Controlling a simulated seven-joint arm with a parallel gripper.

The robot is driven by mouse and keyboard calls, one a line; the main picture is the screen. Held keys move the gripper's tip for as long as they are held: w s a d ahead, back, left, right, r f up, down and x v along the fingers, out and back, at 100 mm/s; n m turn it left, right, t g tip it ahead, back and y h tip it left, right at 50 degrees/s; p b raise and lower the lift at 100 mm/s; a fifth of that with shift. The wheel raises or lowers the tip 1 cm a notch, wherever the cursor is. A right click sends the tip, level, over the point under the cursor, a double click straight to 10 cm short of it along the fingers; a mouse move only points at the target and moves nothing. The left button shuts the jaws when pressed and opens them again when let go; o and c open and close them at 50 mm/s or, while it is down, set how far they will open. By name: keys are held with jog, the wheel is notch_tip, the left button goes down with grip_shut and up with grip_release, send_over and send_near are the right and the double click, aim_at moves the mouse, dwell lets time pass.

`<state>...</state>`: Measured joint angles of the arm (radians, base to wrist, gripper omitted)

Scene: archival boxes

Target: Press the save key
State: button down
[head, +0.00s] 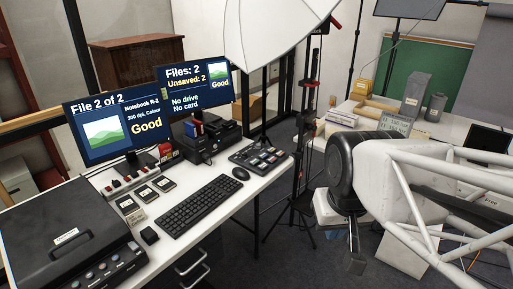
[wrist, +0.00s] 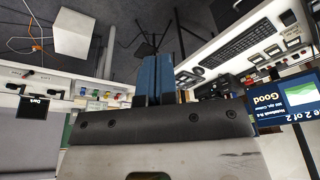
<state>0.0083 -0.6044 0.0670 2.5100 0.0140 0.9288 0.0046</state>
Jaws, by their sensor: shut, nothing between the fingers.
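The keypad (head: 259,158) is a dark panel with rows of pale and coloured keys, lying on the white desk behind the mouse. Its key labels are too small to read, so I cannot tell which is the save key. The left monitor (head: 110,128) reads "File 2 of 2" and "Good". The right monitor (head: 195,90) reads "Files: 2", "Unsaved: 2", "No drive" and "No card". My gripper (head: 355,262) hangs over the floor, right of the desk and apart from the keypad. Its blue fingers are together and empty in the wrist view (wrist: 156,60).
A black keyboard (head: 201,205), a mouse (head: 241,174) and a large flatbed scanner (head: 70,245) occupy the desk. A white umbrella (head: 275,30) overhangs its far end. A light stand (head: 305,140) stands between desk and arm. A second table (head: 380,123) with boxes is behind.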

jog(key=w+a+r+t+y, duration=0.1)
jog(key=w+a+r, duration=0.1)
jog(key=w, duration=1)
jog(key=w+a+r+y, duration=0.1)
jog(key=w+r+y, duration=0.1)
jog(key=w, duration=1)
jog(key=m+t, duration=0.5)
send_over(264, 155)
notch_tip(264, 155, down, 27)
jog(key=shift+w+d+f, duration=0.1)
jog(key=shift+w+f, duration=0.1)
jog(key=shift+f, duration=0.15)
jog(key=shift+f, duration=0.15)
jog(key=shift+f, duration=4.2)
